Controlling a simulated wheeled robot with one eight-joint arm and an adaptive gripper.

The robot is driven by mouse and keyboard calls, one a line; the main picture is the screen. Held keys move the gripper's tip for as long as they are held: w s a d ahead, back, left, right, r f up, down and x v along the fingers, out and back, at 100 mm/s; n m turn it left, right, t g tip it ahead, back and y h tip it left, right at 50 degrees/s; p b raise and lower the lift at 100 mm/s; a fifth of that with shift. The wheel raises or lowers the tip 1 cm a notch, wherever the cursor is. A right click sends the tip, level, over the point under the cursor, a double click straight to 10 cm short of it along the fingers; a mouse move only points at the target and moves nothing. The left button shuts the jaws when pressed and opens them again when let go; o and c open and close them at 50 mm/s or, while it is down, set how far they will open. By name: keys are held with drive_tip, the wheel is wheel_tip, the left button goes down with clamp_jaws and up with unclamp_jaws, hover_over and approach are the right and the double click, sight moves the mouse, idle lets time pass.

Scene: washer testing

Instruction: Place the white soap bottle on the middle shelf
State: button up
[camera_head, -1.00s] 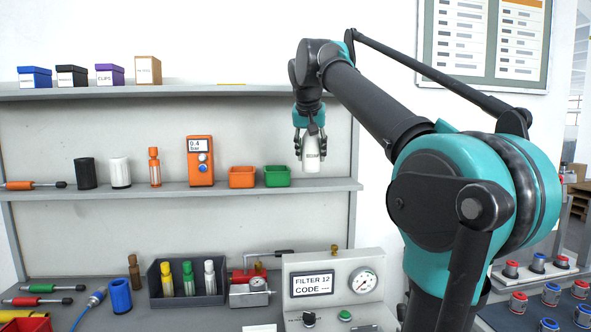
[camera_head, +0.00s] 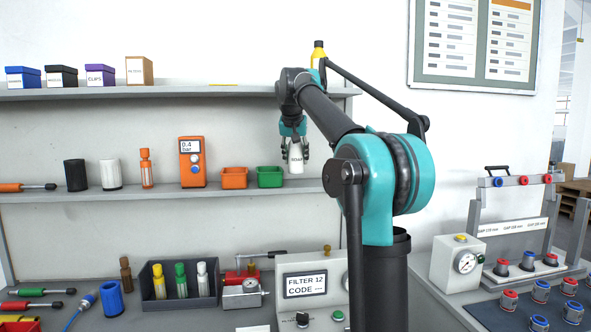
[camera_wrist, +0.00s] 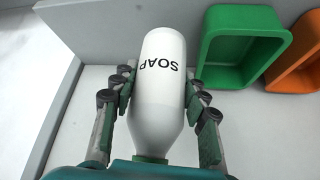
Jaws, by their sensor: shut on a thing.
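The white soap bottle (camera_head: 296,158) is labelled "SOAP" and is held upright in my gripper (camera_head: 293,147) over the right end of the middle shelf (camera_head: 215,190). The bottle's base is close to the shelf; I cannot tell whether it touches. In the wrist view, my gripper (camera_wrist: 160,105) is shut around the bottle (camera_wrist: 160,85), with fingers on both sides. The green bin (camera_head: 270,177) is just left of the bottle in the head view and also shows in the wrist view (camera_wrist: 214,50).
Left of the green bin, the shelf holds an orange bin (camera_head: 234,178), an orange gauge (camera_head: 192,162), an orange bottle (camera_head: 146,168), and white (camera_head: 111,174) and black (camera_head: 75,175) cylinders. The upper shelf (camera_head: 190,90) is above. A short stretch of middle shelf right of the bottle is free.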

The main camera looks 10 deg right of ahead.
sight(296, 167)
drive_tip(key=shift+w+f, duration=0.15)
drive_tip(key=shift+f, duration=1.8)
drive_tip(key=shift+w+f, duration=0.15)
drive_tip(key=shift+w, duration=0.1)
drive_tip(key=o, duration=1.2)
drive_tip(key=shift+f, duration=0.1)
drive_tip(key=shift+c, duration=0.2)
drive_tip(key=v, duration=1.2)
